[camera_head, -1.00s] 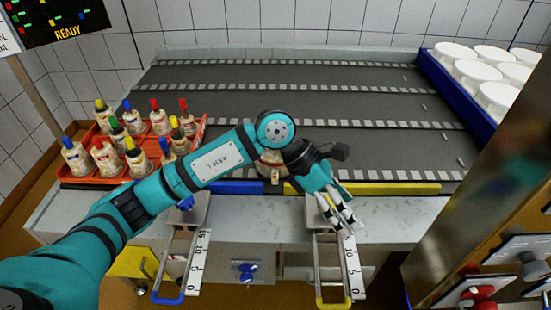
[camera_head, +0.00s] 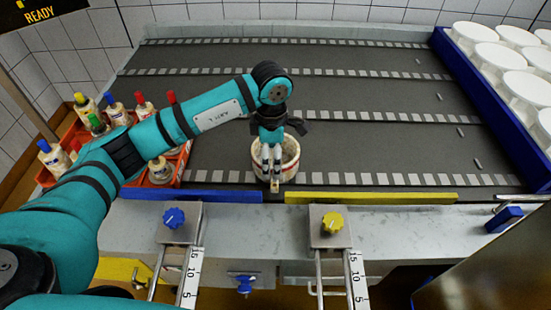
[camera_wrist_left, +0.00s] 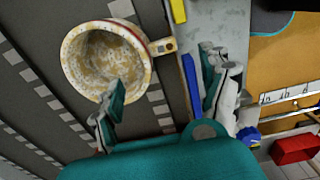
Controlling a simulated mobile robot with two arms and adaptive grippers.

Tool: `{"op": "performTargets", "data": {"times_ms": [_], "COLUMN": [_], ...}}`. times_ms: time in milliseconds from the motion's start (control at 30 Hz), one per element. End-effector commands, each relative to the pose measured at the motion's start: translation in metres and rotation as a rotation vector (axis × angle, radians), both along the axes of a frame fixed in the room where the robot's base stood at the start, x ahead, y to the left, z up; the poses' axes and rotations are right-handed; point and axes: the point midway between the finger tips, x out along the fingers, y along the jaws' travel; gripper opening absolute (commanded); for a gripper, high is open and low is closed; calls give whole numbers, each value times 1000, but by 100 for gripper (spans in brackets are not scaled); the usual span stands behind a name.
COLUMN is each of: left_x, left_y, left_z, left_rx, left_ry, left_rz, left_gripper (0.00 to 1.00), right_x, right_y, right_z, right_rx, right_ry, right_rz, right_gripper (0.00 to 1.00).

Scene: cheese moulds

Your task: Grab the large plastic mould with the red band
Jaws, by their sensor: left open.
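The mould (camera_head: 291,161) is a round, cream-coloured, stained tub with a reddish band near its rim. It stands upright on the near lane of the dark conveyor (camera_head: 350,150), close to the front edge. In the left wrist view the mould (camera_wrist_left: 100,60) shows its open, empty inside and a small handle (camera_wrist_left: 163,46). My left gripper (camera_head: 272,172) is over the front side of the mould and hides part of it. In the left wrist view the left gripper (camera_wrist_left: 165,70) is open, with one finger overlapping the mould's rim and the other beyond the conveyor edge. Contact cannot be told.
An orange crate (camera_head: 163,181) of several bottles stands left. A blue-walled tray (camera_head: 487,98) of white tubs stands right. Blue (camera_head: 222,196) and yellow (camera_head: 370,198) bars line the front edge, above rulers with knobs.

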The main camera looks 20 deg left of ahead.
Motion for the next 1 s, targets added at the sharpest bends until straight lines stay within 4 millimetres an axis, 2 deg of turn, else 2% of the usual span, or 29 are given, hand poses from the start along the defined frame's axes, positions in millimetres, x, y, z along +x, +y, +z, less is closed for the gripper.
{"op": "performTargets", "data": {"times_ms": [67, 167, 300, 467, 733, 1000], "left_x": [-1, -2, -1, -1, -5, -4], "left_y": [0, 0, -1, -1, -3, -2], "left_z": [-17, -36, -53, -62, -100, -110], "left_rx": [0, 0, -1, -1, -2, -1], "left_ry": [4, 4, 3, 1, 4, 0], "left_rz": [1, 0, 0, -1, 0, -1], "left_gripper": [79, 79, 79, 79, 79, 79], "right_x": [-7, -5, 16, 34, 24, 11], "right_y": [-4, -6, -5, -3, -1, 3], "right_z": [5, 8, 11, 15, 26, 25], "right_rx": [-5, -7, -5, -1, 0, 5], "right_ry": [10, 5, -26, -55, -39, -19], "right_rz": [2, 3, 4, 4, 3, 0], "right_gripper": [40, 40, 40, 40, 40, 40]}}
